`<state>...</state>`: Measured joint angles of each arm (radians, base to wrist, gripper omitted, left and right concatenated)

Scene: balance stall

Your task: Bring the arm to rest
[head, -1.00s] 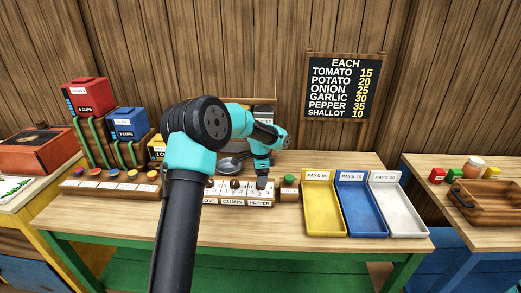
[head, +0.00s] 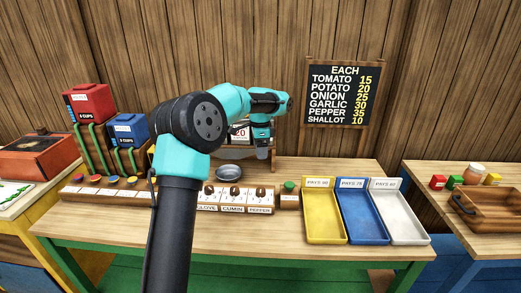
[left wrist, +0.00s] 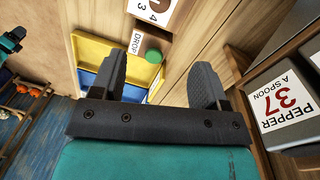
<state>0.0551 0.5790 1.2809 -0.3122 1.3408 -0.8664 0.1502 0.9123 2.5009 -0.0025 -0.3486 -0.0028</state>
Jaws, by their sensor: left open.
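My left arm rises from the bottom of the head view, and its wrist reaches over the back of the table. My left gripper (head: 263,154) points down above the tabletop, near the spice cards. In the left wrist view my left gripper (left wrist: 163,82) has its two dark fingers apart with nothing between them. A green button (left wrist: 153,56) with a DROP label lies beyond the fingers there. My right gripper is in neither view.
The wooden table (head: 110,222) carries a yellow tray (head: 324,236), a blue tray (head: 367,235) and a white tray (head: 405,232) at right. A grey bowl (head: 229,171) sits behind the card row (head: 232,197). A price board (head: 340,92) stands behind.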

